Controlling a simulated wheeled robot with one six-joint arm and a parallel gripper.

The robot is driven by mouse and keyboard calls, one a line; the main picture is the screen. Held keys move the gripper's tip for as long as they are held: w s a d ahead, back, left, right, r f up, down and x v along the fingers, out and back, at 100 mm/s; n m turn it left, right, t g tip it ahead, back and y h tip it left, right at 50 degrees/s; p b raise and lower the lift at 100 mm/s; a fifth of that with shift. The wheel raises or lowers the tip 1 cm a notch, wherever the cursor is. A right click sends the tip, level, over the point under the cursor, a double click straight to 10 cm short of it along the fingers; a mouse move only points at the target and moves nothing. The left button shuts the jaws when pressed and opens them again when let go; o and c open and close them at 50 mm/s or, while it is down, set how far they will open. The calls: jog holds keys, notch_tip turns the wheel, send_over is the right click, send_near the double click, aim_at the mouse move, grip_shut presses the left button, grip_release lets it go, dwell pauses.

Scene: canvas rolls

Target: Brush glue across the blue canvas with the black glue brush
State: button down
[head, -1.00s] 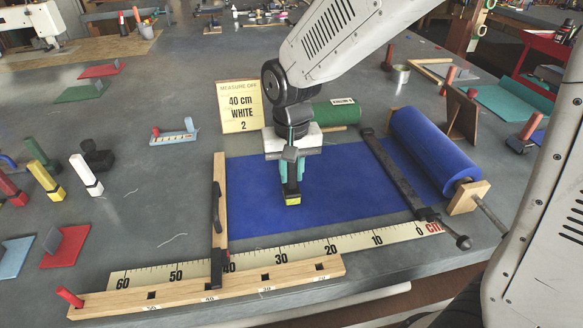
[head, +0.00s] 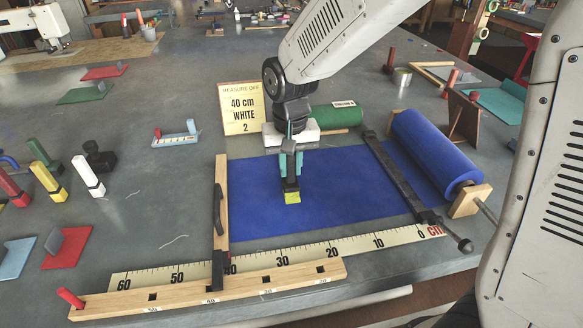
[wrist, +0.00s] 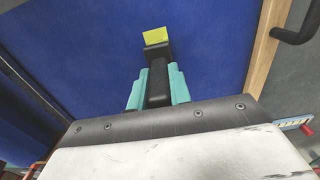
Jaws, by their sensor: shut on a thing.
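The blue canvas (head: 345,195) is unrolled flat from the blue roll (head: 430,150) toward the wooden bar at the left. It also shows in the wrist view (wrist: 215,50). My gripper (head: 291,180) is over the left part of the canvas, shut on the black glue brush (wrist: 157,75). The brush points downward and has a yellow tip (head: 292,197), at or just above the canvas; I cannot tell if it touches. The gripper's teal fingers sit on both sides of the brush handle. No glue mark is clear on the canvas.
A wooden bar with black handle (head: 221,205) borders the canvas's left edge; a dark bar (head: 400,180) crosses near the roll. A ruler (head: 330,250) and wooden rail (head: 200,296) lie in front. A sign (head: 241,108) reads 40 cm WHITE 2. A green roll (head: 338,116) lies behind.

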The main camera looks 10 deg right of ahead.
jog(key=shift+w, duration=0.15)
jog(key=shift+w, duration=1.35)
jog(key=shift+w, duration=0.1)
jog(key=shift+w, duration=1.4)
jog(key=shift+w, duration=0.55)
